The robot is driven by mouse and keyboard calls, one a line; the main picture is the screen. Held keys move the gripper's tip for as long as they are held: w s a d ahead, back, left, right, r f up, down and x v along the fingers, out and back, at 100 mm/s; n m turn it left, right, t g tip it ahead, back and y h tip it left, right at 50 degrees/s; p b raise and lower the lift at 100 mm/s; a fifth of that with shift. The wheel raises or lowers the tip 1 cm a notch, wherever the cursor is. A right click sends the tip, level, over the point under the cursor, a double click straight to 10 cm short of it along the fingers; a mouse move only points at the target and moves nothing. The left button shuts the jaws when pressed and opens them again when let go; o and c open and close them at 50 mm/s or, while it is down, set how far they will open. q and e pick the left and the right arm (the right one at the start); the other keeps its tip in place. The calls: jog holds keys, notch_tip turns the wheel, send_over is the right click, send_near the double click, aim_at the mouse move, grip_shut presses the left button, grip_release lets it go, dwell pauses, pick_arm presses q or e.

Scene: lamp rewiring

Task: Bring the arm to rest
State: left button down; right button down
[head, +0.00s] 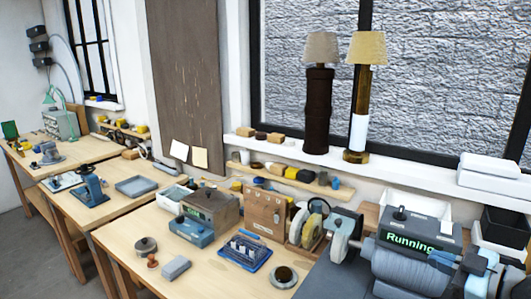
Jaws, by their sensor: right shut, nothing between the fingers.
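My right arm fills the lower right corner of the head view, its grey links close to the camera. My right gripper (442,262) is there too, dark and partly merged with the links. It is shut and empty, in front of the black unit with the green "Running" display (411,243). My left gripper is not in view.
Two lamps stand upright on the windowsill, one dark brown (319,110) and one with a brass base and white band (359,130). The near workbench (133,232) holds a blue tray (246,253), a wooden box (264,211) and grinding wheels (312,228). More benches stand left.

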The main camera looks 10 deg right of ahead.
jog(key=s+a+f+m+g+h, duration=0.1)
jog(key=s+f+m+h, duration=0.4)
jog(key=f, duration=0.3)
jog(key=s+f+m+g+h, duration=0.1)
jog(key=s+f+m+h, duration=0.45)
jog(key=f, duration=0.25)
jog(key=s+a+f+g+y, duration=0.1)
jog(key=s+a+f+g, duration=0.25)
jog(key=s+a, duration=0.35)
jog(key=s+a+f+g+y, duration=0.1)
jog(key=s+a+f+g, duration=0.1)
jog(key=s+a+g, duration=0.35)
jog(key=w+a+f+n+t+y+b, duration=0.1)
jog(key=w+a+f+t, duration=0.1)
jog(key=f, duration=0.6)
jog(key=w+a+f+n+t+y+b, duration=0.1)
jog(key=w+a+f+t+y, duration=0.1)
jog(key=a+f+t, duration=0.3)
notch_tip(320, 180, down, 4)
jog(key=shift+w+a+r+t+b, duration=0.15)
jog(key=shift+w+a+t+b, duration=0.15)
jog(key=shift+w+t, duration=0.25)
